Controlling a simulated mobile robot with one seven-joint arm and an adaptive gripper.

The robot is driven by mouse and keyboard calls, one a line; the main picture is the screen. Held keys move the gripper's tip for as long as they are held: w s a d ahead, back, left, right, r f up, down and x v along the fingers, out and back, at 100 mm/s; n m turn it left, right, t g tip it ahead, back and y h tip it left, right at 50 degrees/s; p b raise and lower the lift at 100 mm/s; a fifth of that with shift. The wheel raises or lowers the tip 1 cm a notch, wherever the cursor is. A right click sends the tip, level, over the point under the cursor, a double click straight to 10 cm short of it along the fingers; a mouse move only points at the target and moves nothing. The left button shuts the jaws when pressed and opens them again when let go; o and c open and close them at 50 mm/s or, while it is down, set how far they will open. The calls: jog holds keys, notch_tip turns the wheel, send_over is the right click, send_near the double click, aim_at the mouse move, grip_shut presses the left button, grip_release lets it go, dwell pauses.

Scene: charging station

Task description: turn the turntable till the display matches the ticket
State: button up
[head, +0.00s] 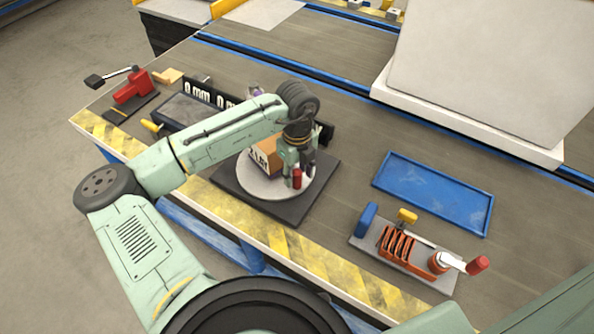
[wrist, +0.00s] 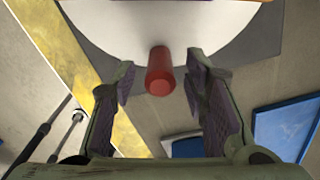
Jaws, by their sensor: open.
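The turntable has a white disc (head: 258,187) on a dark square base (head: 228,184). It also shows at the top of the wrist view (wrist: 205,25). A red upright peg (head: 297,178) stands near the disc's right edge. In the wrist view the peg (wrist: 160,72) lies between my fingertips, with a gap on both sides. My gripper (head: 299,168) is open above the disc. An orange-brown box (head: 265,155) with dark characters sits on the disc, partly behind my gripper. A black display with white "0 mm" characters (head: 200,92) stands behind, partly covered by my arm. I cannot make out a ticket.
A red clamp (head: 132,88) stands at the far left. An empty blue tray (head: 435,192) lies to the right. A fixture with orange fins (head: 398,243) and a red-tipped lever is at the front right. A large pale block (head: 490,75) stands at the back right.

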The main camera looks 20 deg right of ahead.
jog(key=shift+c, duration=0.6)
grip_shut()
dwell(0.4)
